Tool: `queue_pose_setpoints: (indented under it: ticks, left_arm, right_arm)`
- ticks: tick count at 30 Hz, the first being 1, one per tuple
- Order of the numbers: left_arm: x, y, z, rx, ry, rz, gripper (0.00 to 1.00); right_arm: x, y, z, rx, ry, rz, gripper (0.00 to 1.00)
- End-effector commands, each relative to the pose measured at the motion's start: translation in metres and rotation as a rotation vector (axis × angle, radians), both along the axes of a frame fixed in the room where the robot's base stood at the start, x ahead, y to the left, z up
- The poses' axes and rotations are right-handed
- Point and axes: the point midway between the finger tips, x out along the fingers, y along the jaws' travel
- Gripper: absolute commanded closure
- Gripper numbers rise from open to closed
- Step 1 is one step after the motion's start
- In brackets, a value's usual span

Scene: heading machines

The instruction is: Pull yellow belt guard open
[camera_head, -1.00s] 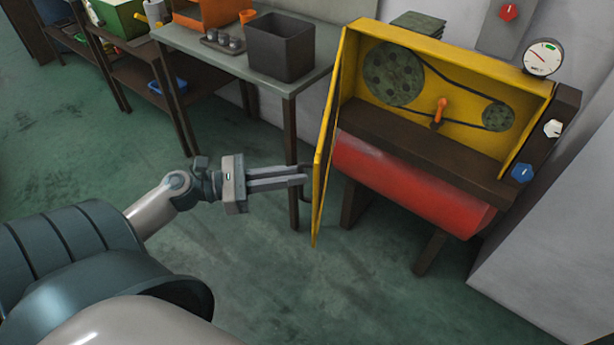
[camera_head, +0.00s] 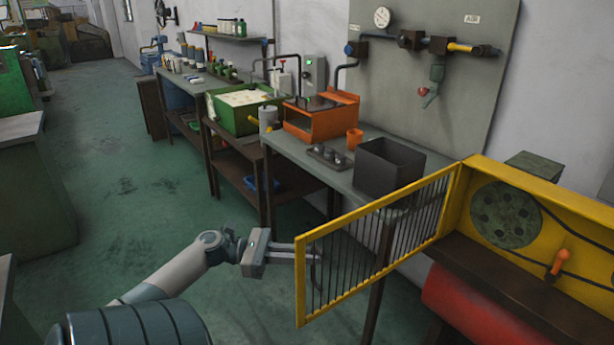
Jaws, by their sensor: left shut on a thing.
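The yellow belt guard (camera_head: 378,203) is a barred door in a yellow frame, hinged at the left edge of the yellow housing (camera_head: 580,205). It stands swung wide open, out to the left of the housing. My left gripper (camera_head: 312,254) is shut at the guard's free end, on its handle, which the fingers mostly hide. Inside the open housing show a round green pulley (camera_head: 506,214), part of a dark belt and an orange-handled lever (camera_head: 557,264). My right gripper is not in view.
A grey table (camera_head: 292,150) behind the guard holds a dark open bin (camera_head: 388,166), an orange box (camera_head: 320,118) and a small tray (camera_head: 328,156). A red drum (camera_head: 480,306) is under the housing. Green floor (camera_head: 130,200) is clear at left.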

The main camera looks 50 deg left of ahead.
Motion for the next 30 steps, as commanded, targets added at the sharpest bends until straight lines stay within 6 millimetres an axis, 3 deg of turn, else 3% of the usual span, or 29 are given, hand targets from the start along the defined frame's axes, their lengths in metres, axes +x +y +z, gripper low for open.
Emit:
queue_pose_setpoints:
  ticks: [6,7,9,23,30]
  left_arm:
    - [0.004,0.001,0.005,0.000,-0.008,0.007,1.00]
    - [0.004,0.001,0.005,0.000,-0.008,0.007,0.87]
    - [0.004,0.001,0.004,0.000,-0.008,0.007,0.70]
    - [0.001,0.001,0.001,0.000,-0.003,0.003,0.70]
    - [-0.010,0.011,-0.001,0.000,-0.001,0.005,0.70]
  right_arm:
    - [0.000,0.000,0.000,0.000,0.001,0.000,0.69]
    - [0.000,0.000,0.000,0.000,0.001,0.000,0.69]
    - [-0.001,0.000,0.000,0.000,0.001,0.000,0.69]
    - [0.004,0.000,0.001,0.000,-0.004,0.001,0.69]
    - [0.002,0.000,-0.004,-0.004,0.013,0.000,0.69]
